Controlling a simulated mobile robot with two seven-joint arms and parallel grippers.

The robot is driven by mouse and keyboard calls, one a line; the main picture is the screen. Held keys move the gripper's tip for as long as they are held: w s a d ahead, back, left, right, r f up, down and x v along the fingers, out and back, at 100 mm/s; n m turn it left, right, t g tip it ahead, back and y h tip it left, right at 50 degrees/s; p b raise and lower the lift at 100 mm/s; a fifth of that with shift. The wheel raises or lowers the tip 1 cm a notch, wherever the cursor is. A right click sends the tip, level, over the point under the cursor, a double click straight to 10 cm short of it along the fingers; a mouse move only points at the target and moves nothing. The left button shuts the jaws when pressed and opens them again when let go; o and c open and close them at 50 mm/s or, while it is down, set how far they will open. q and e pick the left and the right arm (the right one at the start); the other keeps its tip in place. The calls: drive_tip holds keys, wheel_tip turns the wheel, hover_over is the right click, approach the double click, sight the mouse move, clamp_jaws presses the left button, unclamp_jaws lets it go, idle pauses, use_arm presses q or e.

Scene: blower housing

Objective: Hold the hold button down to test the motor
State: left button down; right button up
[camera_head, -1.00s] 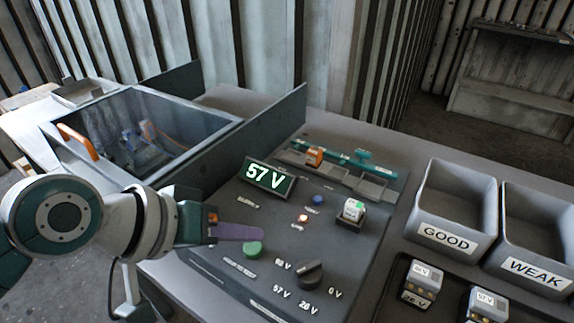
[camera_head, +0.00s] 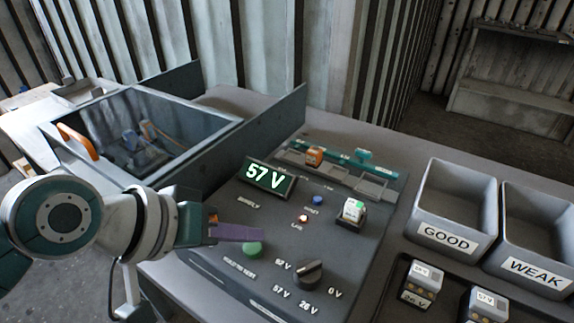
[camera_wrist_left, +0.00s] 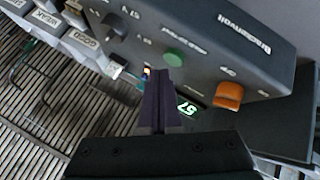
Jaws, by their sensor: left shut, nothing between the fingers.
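The green hold button (camera_head: 252,249) sits on the sloped dark test panel (camera_head: 225,270), above printed lettering. In the left wrist view the green button (camera_wrist_left: 174,57) shows just beyond the fingertips. My left gripper (camera_head: 260,236) is shut and empty, its purple fingers reaching in from the left just above and behind the button in the head view. In the left wrist view the closed fingers (camera_wrist_left: 158,72) point toward the panel. The button's top looks uncovered, and I see no clear contact. My right gripper is not in view.
The display (camera_head: 269,177) reads 57 V. A dark rotary knob (camera_head: 308,272), a blue button (camera_head: 318,201), a lit lamp (camera_head: 303,218) and a socketed white block (camera_head: 353,210) share the panel. GOOD (camera_head: 447,238) and WEAK (camera_head: 535,271) bins stand right. An orange-handled clear-lidded box (camera_head: 77,141) stands left.

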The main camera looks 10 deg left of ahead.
sight(246, 252)
use_arm(q)
drive_tip(key=shift+f, duration=0.4)
drive_tip(key=shift+f+b, duration=0.45)
idle(1.9)
drive_tip(key=shift+r, duration=0.1)
idle(0.5)
drive_tip(key=shift+r+p, duration=0.8)
drive_tip(key=shift+p, duration=0.2)
drive_tip(key=shift+r, duration=0.1)
wheel_tip(246, 252, up, 5)
drive_tip(key=p, duration=0.5)
